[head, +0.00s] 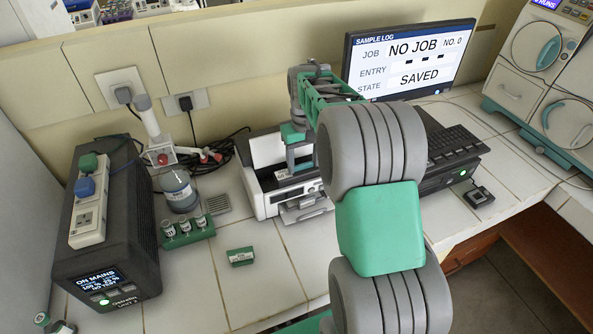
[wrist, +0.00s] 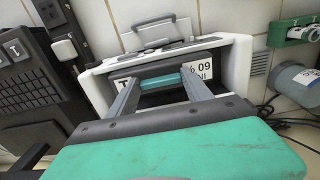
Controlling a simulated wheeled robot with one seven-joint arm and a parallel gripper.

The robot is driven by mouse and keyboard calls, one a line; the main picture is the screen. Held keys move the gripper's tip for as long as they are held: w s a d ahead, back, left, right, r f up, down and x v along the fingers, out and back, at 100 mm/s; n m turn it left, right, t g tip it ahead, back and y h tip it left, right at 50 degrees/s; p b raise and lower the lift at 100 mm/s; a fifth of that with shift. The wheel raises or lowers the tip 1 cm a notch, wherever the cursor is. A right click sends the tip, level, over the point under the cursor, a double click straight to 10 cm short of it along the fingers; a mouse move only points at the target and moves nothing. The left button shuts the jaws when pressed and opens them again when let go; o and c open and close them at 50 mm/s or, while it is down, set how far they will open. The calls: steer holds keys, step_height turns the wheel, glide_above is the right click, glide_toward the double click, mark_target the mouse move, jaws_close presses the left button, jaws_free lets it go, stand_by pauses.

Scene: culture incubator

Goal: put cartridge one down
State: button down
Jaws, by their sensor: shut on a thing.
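My gripper (head: 300,160) reaches down into the open front of the white printer (head: 262,205). In the wrist view its two fingers (wrist: 162,88) are closed on a dark cartridge with a teal strip (wrist: 160,82) and white label patches, partly hidden by the fingers. I take this as cartridge one; its number cannot be read for certain. It sits at the printer's dark opening, and I cannot tell whether it rests on a surface there. The printer also shows in the wrist view (wrist: 235,75). A small green block with a white label (head: 240,257) lies on the tiles before the printer.
A green rack (head: 188,238) with several vials and a grey-lidded jar (head: 178,190) stand left of the printer. A black power unit (head: 118,225) is further left. A monitor (head: 410,62) reads NO JOB, SAVED; a keyboard (head: 455,145) is at right. Tiles in front are mostly clear.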

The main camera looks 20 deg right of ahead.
mark_target(301, 170)
steer(key=f+b, duration=0.1)
steer(key=f, duration=0.1)
steer(key=w+f+b, duration=0.1)
steer(key=f, duration=0.1)
steer(key=shift+w+a+f, duration=0.15)
steer(key=shift+a+f, duration=0.05)
steer(key=shift+f, duration=0.15)
steer(key=shift+s+r, duration=0.2)
steer(key=shift+r, duration=0.1)
steer(key=shift+w+f, duration=0.1)
steer(key=shift+f, duration=0.2)
steer(key=shift+c, duration=2.2)
jaws_free()
steer(key=shift+r, duration=0.1)
steer(key=r, duration=0.4)
steer(key=r+b, duration=0.1)
steer(key=r, duration=0.7)
steer(key=shift+s+a+r, duration=0.25)
steer(key=shift+s, duration=0.05)
steer(key=s+a+f+t, duration=0.2)
steer(key=s+a, duration=0.3)
steer(key=s, duration=0.4)
steer(key=s+a+f+t, duration=0.1)
steer(key=s+a+f, duration=0.3)
steer(key=s, duration=0.6)
steer(key=shift+s+a+t, duration=0.25)
steer(key=shift+a+t, duration=0.15)
steer(key=shift+a, duration=0.45)
